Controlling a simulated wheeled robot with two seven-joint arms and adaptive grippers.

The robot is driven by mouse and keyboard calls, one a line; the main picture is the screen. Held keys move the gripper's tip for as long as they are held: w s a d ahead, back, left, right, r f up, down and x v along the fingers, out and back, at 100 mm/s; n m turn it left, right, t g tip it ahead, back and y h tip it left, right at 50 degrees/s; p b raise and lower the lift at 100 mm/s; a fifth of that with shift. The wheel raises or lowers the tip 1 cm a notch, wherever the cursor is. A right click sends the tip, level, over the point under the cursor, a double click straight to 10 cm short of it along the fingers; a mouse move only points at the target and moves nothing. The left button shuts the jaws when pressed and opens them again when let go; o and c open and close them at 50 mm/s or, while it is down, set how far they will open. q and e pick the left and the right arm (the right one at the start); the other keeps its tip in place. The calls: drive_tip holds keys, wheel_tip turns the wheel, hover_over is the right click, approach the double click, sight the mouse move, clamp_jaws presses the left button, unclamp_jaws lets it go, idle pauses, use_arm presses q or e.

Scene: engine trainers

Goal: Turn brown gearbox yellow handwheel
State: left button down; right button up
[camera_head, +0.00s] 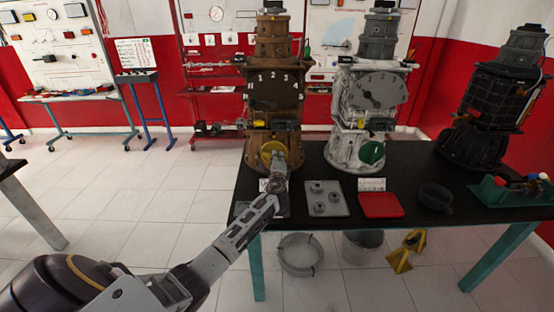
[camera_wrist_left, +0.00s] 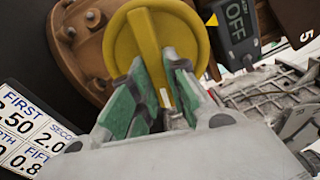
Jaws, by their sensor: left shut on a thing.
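The brown gearbox (camera_head: 272,95) stands upright on the black table, with a numbered dial on its front. Its yellow handwheel (camera_head: 268,152) is low on the front; it fills the upper middle of the left wrist view (camera_wrist_left: 140,35). My left gripper (camera_head: 277,180) reaches up to the handwheel from the front. In the left wrist view its green-padded fingers (camera_wrist_left: 158,92) are shut on the handwheel's raised central bar. The fingers hide the lower part of the handwheel. My right gripper is not in view.
The black table (camera_head: 400,160) also carries a white gearbox (camera_head: 368,105) with a green handwheel, a dark gearbox (camera_head: 492,105), a grey plate (camera_head: 326,198) and a red tray (camera_head: 380,205).

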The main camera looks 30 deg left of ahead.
use_arm(q)
drive_tip(key=c, duration=1.4)
unclamp_jaws()
drive_tip(key=shift+d, duration=0.1)
drive_tip(key=shift+v, duration=6)
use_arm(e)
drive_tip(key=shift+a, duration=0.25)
use_arm(q)
drive_tip(key=shift+f, duration=0.15)
